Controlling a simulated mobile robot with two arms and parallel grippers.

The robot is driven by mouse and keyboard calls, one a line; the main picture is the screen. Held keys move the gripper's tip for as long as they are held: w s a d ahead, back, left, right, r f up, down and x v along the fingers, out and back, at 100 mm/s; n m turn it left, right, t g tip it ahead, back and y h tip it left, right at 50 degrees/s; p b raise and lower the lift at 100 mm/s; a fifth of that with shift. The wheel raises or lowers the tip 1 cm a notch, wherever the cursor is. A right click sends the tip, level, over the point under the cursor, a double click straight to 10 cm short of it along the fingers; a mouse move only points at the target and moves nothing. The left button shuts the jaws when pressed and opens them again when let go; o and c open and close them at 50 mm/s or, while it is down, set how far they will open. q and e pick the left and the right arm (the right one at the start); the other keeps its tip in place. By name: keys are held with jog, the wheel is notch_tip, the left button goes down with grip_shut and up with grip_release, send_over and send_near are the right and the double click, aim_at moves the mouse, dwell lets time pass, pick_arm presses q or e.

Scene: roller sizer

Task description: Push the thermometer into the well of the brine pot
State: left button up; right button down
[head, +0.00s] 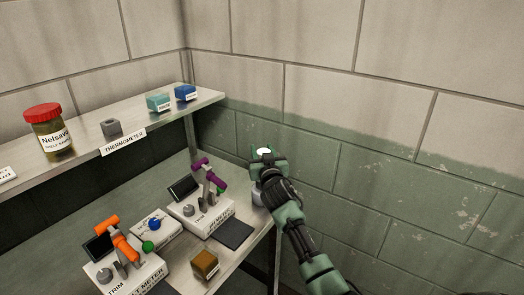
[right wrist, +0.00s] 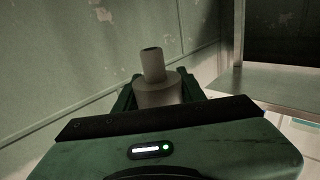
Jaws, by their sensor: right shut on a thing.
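My right gripper (head: 264,160) is shut on a pale grey stepped piece beyond the right edge of the bench. I take this to be the thermometer (right wrist: 153,64); in the right wrist view its wide lower part sits between the fingers, and a narrower stem with a dark top rises above it. A round white face shows at the fingers in the head view. A pale rounded shape (head: 259,194) partly hidden below the gripper may be the brine pot; its well cannot be seen. My left gripper is out of view.
A small grey block (head: 111,127) stands on the shelf (head: 160,117) by a THERMOMETER label, with a red-lidded jar (head: 50,135) to its left. Two meters with orange and purple levers (head: 122,240) (head: 205,172) and a brown block (head: 205,263) occupy the bench. The wall is close behind the gripper.

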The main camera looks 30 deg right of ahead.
jog(key=shift+f+b, duration=1.35)
jog(key=shift+f, duration=0.5)
jog(key=shift+f+b, duration=1.55)
jog(key=shift+f, duration=0.35)
jog(key=c, duration=0.8)
grip_release()
jog(key=shift+o, duration=0.2)
jog(key=v, duration=0.8)
jog(key=shift+b, duration=0.3)
jog(key=shift+f, duration=0.1)
